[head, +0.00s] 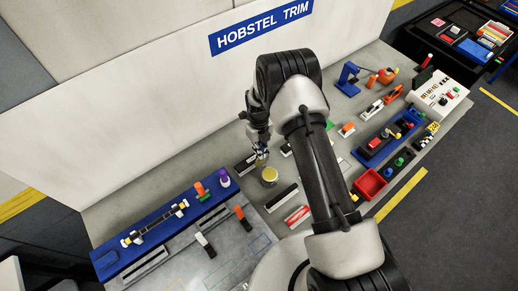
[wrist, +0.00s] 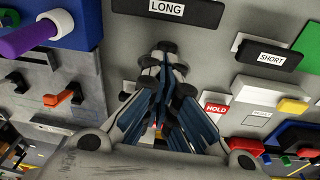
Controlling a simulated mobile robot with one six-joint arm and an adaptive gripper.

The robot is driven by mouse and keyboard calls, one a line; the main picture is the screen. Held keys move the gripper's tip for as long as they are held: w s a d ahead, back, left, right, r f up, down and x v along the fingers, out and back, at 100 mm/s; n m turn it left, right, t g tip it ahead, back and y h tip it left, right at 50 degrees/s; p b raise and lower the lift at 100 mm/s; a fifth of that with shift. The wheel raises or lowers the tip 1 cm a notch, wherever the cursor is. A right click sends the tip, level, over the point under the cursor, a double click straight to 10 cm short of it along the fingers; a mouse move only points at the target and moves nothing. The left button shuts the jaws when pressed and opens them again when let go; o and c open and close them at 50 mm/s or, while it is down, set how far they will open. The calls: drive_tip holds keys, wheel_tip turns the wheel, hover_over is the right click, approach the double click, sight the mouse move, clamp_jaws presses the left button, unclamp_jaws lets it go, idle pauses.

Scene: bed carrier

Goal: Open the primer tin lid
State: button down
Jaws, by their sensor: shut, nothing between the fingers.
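The primer tin (head: 268,183) appears to be the small round can with a yellow top in the middle of the bench in the head view. Its yellow top (head: 271,174) looks flat; I cannot tell whether this is the lid or the contents. My gripper (head: 262,162) points down just beyond the tin's upper-left rim, close to it; whether it touches is unclear. In the wrist view my gripper (wrist: 165,57) is shut, its fingertips together with nothing between them.
A black LONG block (wrist: 172,10) and a black SHORT block (wrist: 270,56) lie near the fingers. A red HOLD label (wrist: 216,108) lies to the right. A blue rack (head: 125,255) with an orange and a purple-topped item stands left. A red bin (head: 369,184) stands right.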

wheel_tip(320, 180, up, 12)
drive_tip(key=w, duration=0.2)
drive_tip(key=shift+a+f, duration=0.15)
drive_tip(key=shift+a, duration=0.05)
